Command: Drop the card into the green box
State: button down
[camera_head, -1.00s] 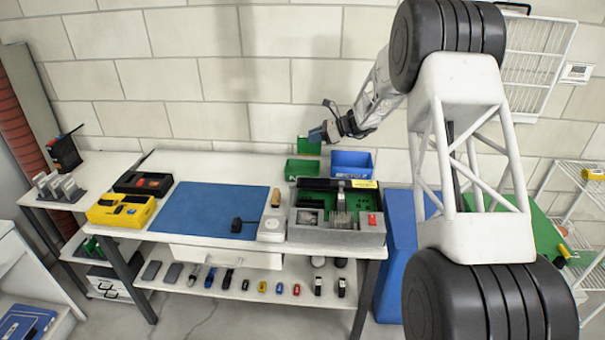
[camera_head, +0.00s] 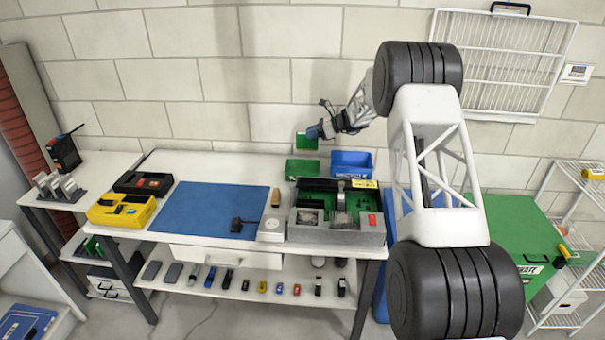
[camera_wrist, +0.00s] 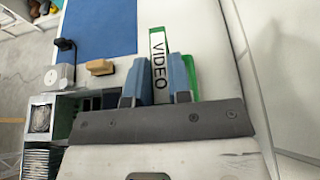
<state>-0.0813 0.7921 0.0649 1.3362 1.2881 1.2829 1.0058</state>
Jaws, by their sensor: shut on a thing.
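My gripper (camera_head: 313,132) is shut on the green card (camera_head: 306,142), above the back of the workbench. In the wrist view the card (camera_wrist: 158,62) stands between my blue fingertips (camera_wrist: 160,80), with its white VIDEO label facing the camera. A small open green box (camera_head: 302,170) sits on the bench below the card. The card appears above the box's back edge, apart from it in the head view. A green strip (camera_wrist: 191,75) shows beside the right finger in the wrist view; I cannot tell whether it is the box.
A blue box (camera_head: 352,163) stands right of the green box. A grey tray with a green circuit board (camera_head: 318,203) stands in front. A blue mat (camera_head: 213,210) lies left. A large green lettered surface (camera_head: 512,245) is at right. The wall is close behind the bench.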

aim_at(311, 150)
jog(key=shift+f, duration=0.1)
dwell(0.3)
jog(key=shift+f, duration=2.85)
jog(key=c, duration=1)
grip_release()
jog(key=shift+o, duration=0.2)
jog(key=v, duration=0.7)
jog(key=shift+d, duration=0.4)
jog(key=shift+r, duration=0.1)
